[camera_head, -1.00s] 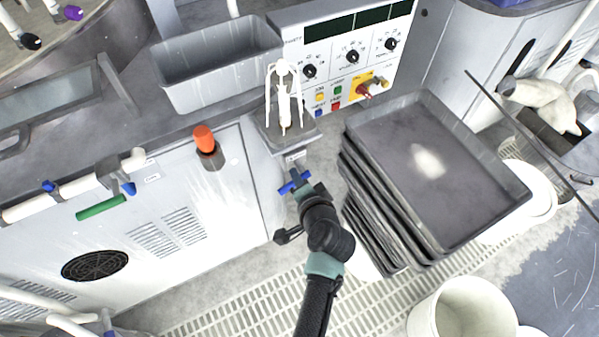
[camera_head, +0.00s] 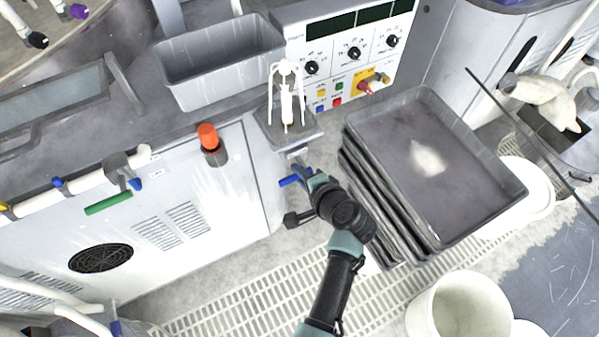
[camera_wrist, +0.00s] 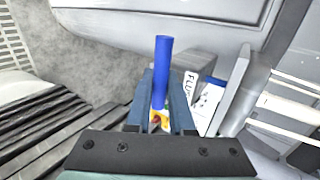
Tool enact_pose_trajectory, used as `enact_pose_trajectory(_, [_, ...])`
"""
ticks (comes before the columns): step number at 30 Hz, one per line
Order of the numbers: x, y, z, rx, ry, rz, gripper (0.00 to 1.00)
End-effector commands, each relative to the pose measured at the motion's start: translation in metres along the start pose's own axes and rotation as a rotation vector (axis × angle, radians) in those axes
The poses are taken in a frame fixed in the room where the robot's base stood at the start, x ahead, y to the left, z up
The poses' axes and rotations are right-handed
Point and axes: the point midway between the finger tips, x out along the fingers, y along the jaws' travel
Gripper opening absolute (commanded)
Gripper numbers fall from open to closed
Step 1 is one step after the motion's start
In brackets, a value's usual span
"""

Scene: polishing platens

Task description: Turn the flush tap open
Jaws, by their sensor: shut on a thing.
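The flush tap has a blue lever handle (camera_head: 290,181), low on the bench front below the white stand. My gripper (camera_head: 311,179) is at the lever, coming from the lower right. In the wrist view my gripper (camera_wrist: 161,100) is shut on the lever, one finger on each side. The tap body is mostly hidden by my gripper.
A stack of grey trays (camera_head: 480,212) stands close to the right of my arm. A white bucket (camera_head: 465,305) is at lower right. An orange knob (camera_head: 208,137) and a green lever (camera_head: 108,204) are on the panel at left. Floor grating (camera_head: 270,300) lies below.

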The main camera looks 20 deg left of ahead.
Motion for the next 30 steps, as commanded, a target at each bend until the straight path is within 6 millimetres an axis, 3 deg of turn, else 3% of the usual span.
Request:
enact_pose_trajectory(4, [0.0, 0.0, 0.001, 0.001, -0.002, 0.0, 0.0])
enact_pose_trajectory(5, [0.0, 0.0, 0.001, 0.001, -0.002, 0.0, 0.24])
enact_pose_trajectory(9, [0.0, 0.0, 0.001, 0.0, -0.001, 0.0, 0.49])
enact_pose_trajectory(21, [-0.005, 0.0, 0.0, 0.0, 0.001, 0.0, 0.51])
enact_pose_trajectory(26, [-0.028, -0.001, 0.0, 0.0, 0.003, 0.0, 0.51])
enact_pose_trajectory(30, [-0.057, 0.0, 0.0, 0.0, 0.004, 0.0, 0.51])
